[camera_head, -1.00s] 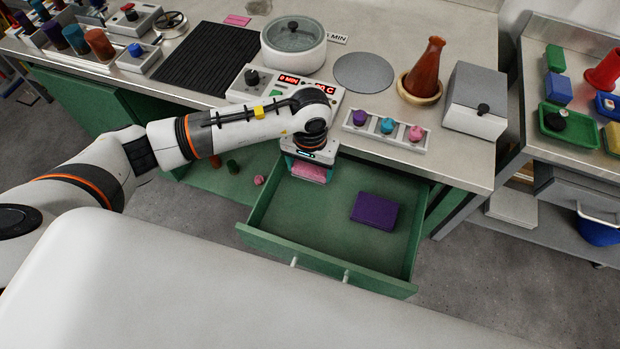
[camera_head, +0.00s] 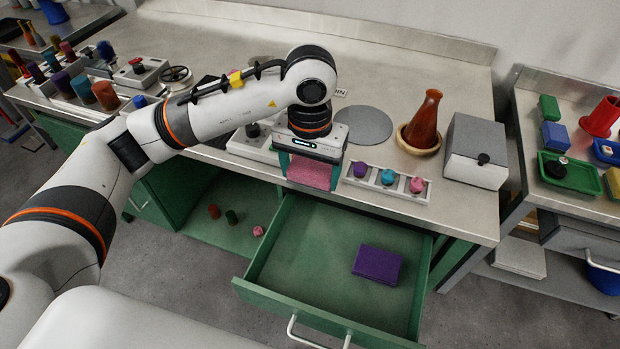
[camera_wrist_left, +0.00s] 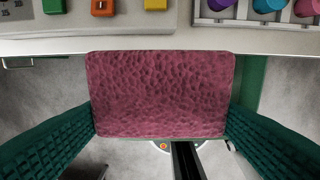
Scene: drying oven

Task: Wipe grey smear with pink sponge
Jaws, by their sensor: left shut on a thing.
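The pink sponge (camera_head: 311,174) is between the fingers of my left gripper (camera_head: 309,180), in the air near the counter's front edge, above the back of the open drawer. In the left wrist view, the sponge (camera_wrist_left: 160,95) spans both dark green fingers, and the gripper is shut on it. A flat grey disc (camera_head: 363,125) lies on the counter behind and right of the gripper. I cannot make out a grey smear for certain; my left arm hides part of the counter. My right gripper is not in view.
The open green drawer (camera_head: 285,288) holds a purple block (camera_head: 377,264). A button panel (camera_head: 246,147) and a tray of coloured knobs (camera_head: 409,190) line the counter front. A brown flask (camera_head: 424,120) and a grey-lidded box (camera_head: 478,150) stand right. The rear counter has free room.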

